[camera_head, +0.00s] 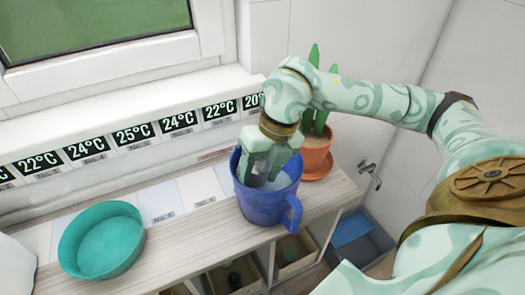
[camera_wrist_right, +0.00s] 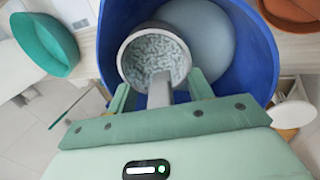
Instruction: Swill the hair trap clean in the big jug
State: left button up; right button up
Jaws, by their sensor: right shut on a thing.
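The big blue jug (camera_head: 262,208) stands on the wooden cart top below the window, its handle toward the front right. My right gripper (camera_head: 264,170) reaches down into the jug's mouth. In the right wrist view the gripper (camera_wrist_right: 160,98) is shut on the stubby handle of the hair trap (camera_wrist_right: 128,62), a grey round cup with a pale speckled inside. The trap is within the jug's rim (camera_wrist_right: 262,60). A pale blue-grey round surface shows inside the jug beside it; I cannot tell whether the trap touches it. My left gripper is out of view.
A teal bowl (camera_head: 108,247) stands to the left on the cart top. An orange pot (camera_head: 316,152) with a green plant stands close behind the jug on the right. Compartments lie under the top's front edge. A wall tap (camera_head: 370,174) is at the right.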

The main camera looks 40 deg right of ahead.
jog(key=shift+r+p, duration=3.6)
jog(key=shift+r, duration=1.4)
